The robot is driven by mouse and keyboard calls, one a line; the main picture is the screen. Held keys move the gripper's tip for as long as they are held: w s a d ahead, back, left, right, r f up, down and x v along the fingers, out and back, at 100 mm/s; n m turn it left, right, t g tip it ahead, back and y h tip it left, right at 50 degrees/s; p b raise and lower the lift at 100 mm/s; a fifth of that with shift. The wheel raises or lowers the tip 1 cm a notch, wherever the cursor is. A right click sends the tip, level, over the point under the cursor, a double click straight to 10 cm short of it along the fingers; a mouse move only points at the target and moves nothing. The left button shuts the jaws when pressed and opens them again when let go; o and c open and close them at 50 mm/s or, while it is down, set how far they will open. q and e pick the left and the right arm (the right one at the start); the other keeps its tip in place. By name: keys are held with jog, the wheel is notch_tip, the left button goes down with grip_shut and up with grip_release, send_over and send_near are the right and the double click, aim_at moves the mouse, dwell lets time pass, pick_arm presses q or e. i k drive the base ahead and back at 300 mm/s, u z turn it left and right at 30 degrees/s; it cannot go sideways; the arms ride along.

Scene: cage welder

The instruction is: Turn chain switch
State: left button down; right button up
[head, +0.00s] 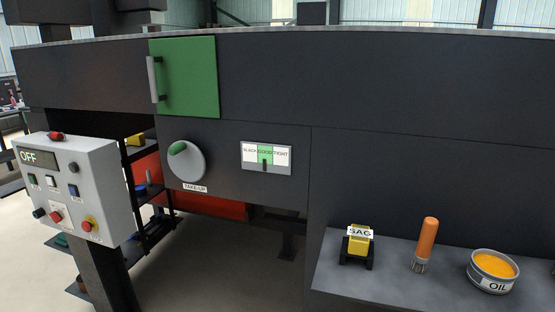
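No part labelled as a chain switch can be read in the head view. A round grey dial (190,168) with a green grip, labelled TAKE-UP (195,188), sits on the dark machine front; its grip points to the upper left. Right of it is a gauge (279,157) marked SLACK, GOOD and TIGHT, with its dark pointer at the green GOOD part. A grey control box (95,170) at the left has a display reading OFF (37,158), and several buttons and knobs whose small labels are unreadable. Neither gripper is in view.
A green door (190,77) with a grey handle (154,79) is closed above the dial. On a ledge at right stand a yellow SAG block (359,244), an orange-handled brush (427,240) and an OIL tin (492,272). Dark shelves (140,160) stand behind the control box.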

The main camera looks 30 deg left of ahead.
aim_at(57, 216)
jog(key=u, duration=2.25)
jog(key=k, duration=0.65)
jog(key=u, duration=1.05)
jog(key=i, duration=1.7)
jog(key=u, duration=0.3)
jog(key=i, duration=1.6)
jog(key=z, duration=1.6)
jog(key=i, duration=0.55)
jog(key=z, duration=0.5)
